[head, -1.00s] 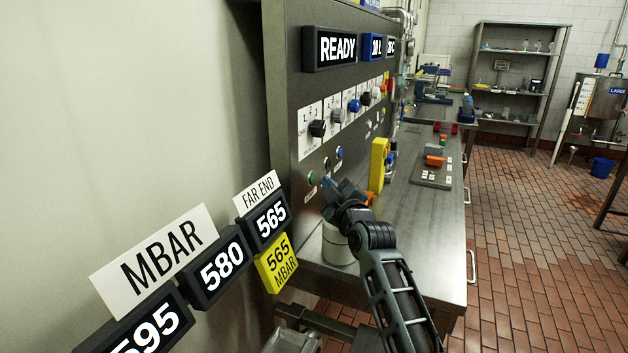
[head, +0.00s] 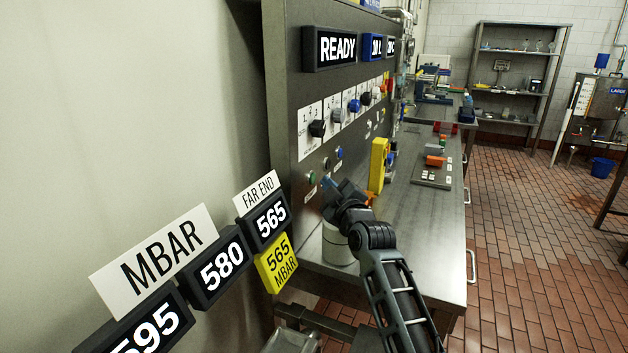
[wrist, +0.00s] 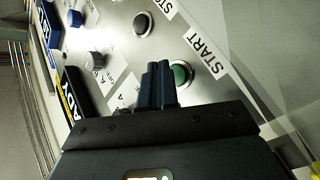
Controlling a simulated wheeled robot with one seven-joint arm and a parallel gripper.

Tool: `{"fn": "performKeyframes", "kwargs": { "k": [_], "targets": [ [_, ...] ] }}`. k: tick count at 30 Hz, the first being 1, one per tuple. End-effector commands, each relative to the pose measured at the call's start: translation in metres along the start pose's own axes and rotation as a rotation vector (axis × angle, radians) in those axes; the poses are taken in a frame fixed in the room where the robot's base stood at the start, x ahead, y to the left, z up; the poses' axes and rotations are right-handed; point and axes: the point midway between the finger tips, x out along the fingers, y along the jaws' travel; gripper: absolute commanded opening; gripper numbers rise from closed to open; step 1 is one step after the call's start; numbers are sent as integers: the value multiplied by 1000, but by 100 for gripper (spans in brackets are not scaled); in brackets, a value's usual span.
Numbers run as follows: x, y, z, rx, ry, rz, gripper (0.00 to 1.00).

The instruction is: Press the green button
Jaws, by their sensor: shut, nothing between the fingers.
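The green button (wrist: 181,74) sits in a metal ring on the grey panel, beside a START label (wrist: 206,54) in the wrist view. In the head view the green button (head: 312,178) is at the panel's lower left. My gripper (wrist: 158,68) is shut and empty. Its fingertips are just beside the green button in the wrist view and cover part of its edge. In the head view my gripper (head: 328,184) points at the panel, slightly right of and below the button. I cannot tell whether the fingertips touch the panel.
A black button (wrist: 144,23) sits near the green one, and a blue button (head: 339,153) is farther along. Rotary knobs (head: 317,128) stick out above. A yellow block (head: 378,165) stands on the steel bench (head: 425,245), and a white cylinder is under my wrist.

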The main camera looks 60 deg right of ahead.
Motion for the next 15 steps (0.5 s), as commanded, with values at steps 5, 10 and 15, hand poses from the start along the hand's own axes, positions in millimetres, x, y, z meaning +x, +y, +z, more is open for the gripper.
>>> {"fn": "performKeyframes", "kwargs": {
  "k": [5, 10, 15],
  "targets": [
    [2, -1, -2, 0, 1, 0, 0],
    [5, -4, -4, 0, 0, 0, 0],
    [6, -4, -4, 0, 0, 0, 0]
  ]
}}
